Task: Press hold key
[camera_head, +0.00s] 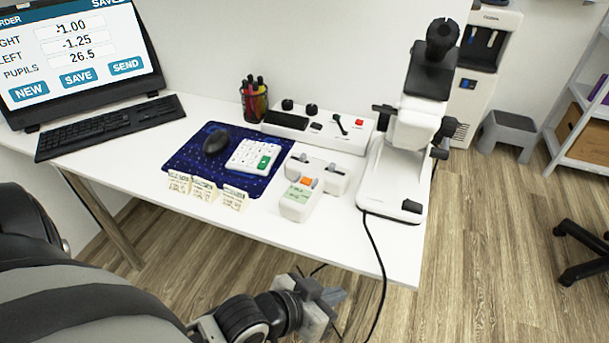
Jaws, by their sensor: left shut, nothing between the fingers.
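The labels are too small to read, so I cannot tell which key is the hold key. A white keypad (254,157) with one green key lies on a dark blue starry mat (190,146). A small white device (300,196) with an orange key and a green panel stands on the white table (330,226), right of the mat. My left gripper (332,298) is low in the picture, in front of the table's front edge and apart from both devices. It is shut and empty. My right gripper is not in view.
Small lettered cards (205,190) stand at the mat's front edge, near a black mouse (215,142). A white-and-black instrument (405,150) stands at the table's right end. A monitor (75,50) and keyboard (110,125) are left. A dark cable (378,265) hangs over the front edge.

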